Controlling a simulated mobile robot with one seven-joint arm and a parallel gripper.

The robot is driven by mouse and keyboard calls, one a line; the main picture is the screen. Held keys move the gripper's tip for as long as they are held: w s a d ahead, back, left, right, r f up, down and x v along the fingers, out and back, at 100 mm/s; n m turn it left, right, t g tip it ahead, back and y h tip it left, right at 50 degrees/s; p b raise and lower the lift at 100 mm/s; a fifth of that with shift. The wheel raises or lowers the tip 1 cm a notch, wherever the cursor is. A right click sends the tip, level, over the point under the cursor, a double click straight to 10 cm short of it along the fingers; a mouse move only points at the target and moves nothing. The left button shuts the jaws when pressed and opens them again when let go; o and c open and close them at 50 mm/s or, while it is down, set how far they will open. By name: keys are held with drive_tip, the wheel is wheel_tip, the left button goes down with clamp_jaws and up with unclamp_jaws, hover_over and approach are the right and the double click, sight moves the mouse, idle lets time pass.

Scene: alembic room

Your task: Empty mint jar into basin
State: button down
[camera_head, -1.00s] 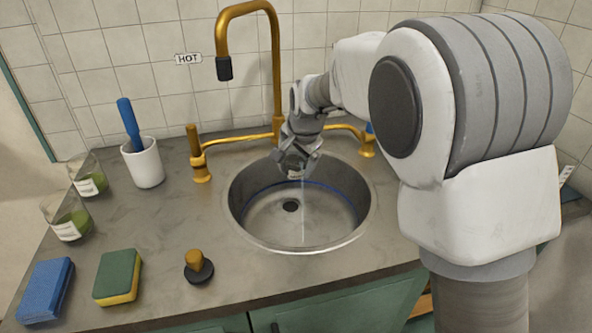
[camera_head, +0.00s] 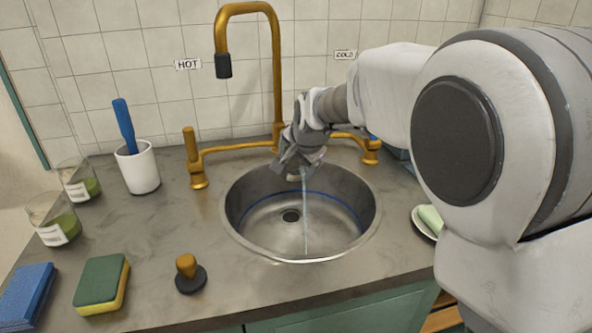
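My gripper (camera_head: 299,163) is over the back of the round steel basin (camera_head: 252,226), below the tap's spout height. It appears shut on a small tilted glass jar (camera_head: 293,177), mostly hidden by my fingers; only a pale bit of it shows. A thin, pale stream (camera_head: 305,212) runs down from it into the basin. I cannot read any label on the held jar. Two other labelled glass jars, one behind (camera_head: 78,181) and one in front (camera_head: 54,220), stand at the left of the counter with green contents.
A brass tap (camera_head: 276,70) rises behind the basin. A white cup (camera_head: 139,168) holds a blue-handled tool. A blue sponge (camera_head: 27,293), a green-yellow sponge (camera_head: 101,283) and a brass-knobbed stopper (camera_head: 189,274) lie in front. A dish with pale soap (camera_head: 430,222) is right.

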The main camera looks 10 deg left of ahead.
drive_tip(key=shift+w+a+f+t+y+b, duration=0.15)
drive_tip(key=shift+t+b, duration=0.25)
drive_tip(key=shift+b, duration=0.7)
drive_tip(key=shift+w+d+r+t+y+b, duration=0.15)
drive_tip(key=shift+t+b, duration=0.25)
drive_tip(key=shift+b, duration=0.7)
drive_tip(key=shift+a+r+t+b, duration=0.15)
drive_tip(key=shift+t+b, duration=0.15)
drive_tip(key=shift+b, duration=0.3)
drive_tip(key=shift+r, duration=0.1)
drive_tip(key=shift+s+f+t+y+b, duration=0.1)
drive_tip(key=shift+f+t+y+b, duration=0.1)
drive_tip(key=shift+t+y+b, duration=0.15)
drive_tip(key=shift+t+y, duration=0.45)
drive_tip(key=shift+t, duration=0.7)
